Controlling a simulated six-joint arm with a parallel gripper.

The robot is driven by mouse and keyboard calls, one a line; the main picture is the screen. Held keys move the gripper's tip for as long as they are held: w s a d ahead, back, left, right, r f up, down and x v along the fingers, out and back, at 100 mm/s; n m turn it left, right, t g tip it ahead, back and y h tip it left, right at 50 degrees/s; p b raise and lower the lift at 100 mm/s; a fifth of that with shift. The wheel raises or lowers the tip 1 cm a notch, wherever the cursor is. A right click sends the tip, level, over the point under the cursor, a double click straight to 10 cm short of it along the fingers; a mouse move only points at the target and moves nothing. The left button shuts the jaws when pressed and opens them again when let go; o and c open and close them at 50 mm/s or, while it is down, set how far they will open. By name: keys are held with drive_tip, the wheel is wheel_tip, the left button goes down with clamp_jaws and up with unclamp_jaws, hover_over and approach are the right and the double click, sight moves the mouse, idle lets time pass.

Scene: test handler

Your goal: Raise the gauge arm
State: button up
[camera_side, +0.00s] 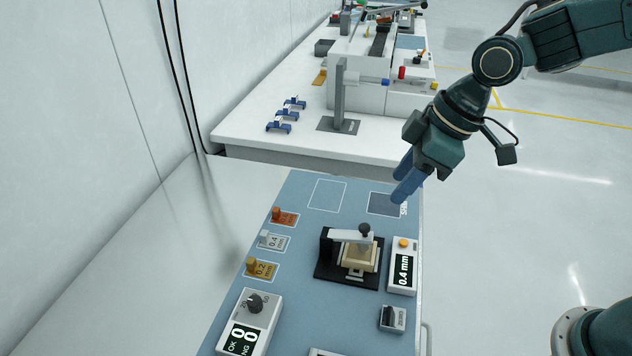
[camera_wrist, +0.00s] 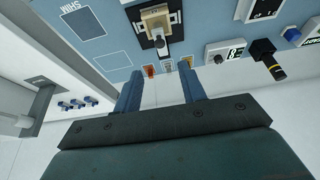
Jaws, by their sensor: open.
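The gauge arm (camera_side: 347,236) is a pale bar with a black knob (camera_side: 364,229) at its free end. It lies about level over a tan block (camera_side: 358,258) in a black fixture (camera_side: 330,271). My gripper (camera_side: 399,188) has blue fingers and is open and empty. It hangs above and behind the fixture, to its upper right in the side view, apart from the knob. In the wrist view, my gripper (camera_wrist: 161,74) has its fingers well spread.
A display reading 0.4 mm (camera_side: 403,269) stands right of the fixture, with a small ZERO switch box (camera_side: 392,318) in front. Three shim tabs (camera_side: 272,241) line the left. A dial box (camera_side: 250,318) is front left. Behind are outlined empty areas (camera_side: 327,195) and another bench (camera_side: 250,125).

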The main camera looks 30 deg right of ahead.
sight(365, 226)
drive_tip(key=shift+x, duration=5.4)
drive_tip(key=shift+c, duration=0.2)
clamp_jaws()
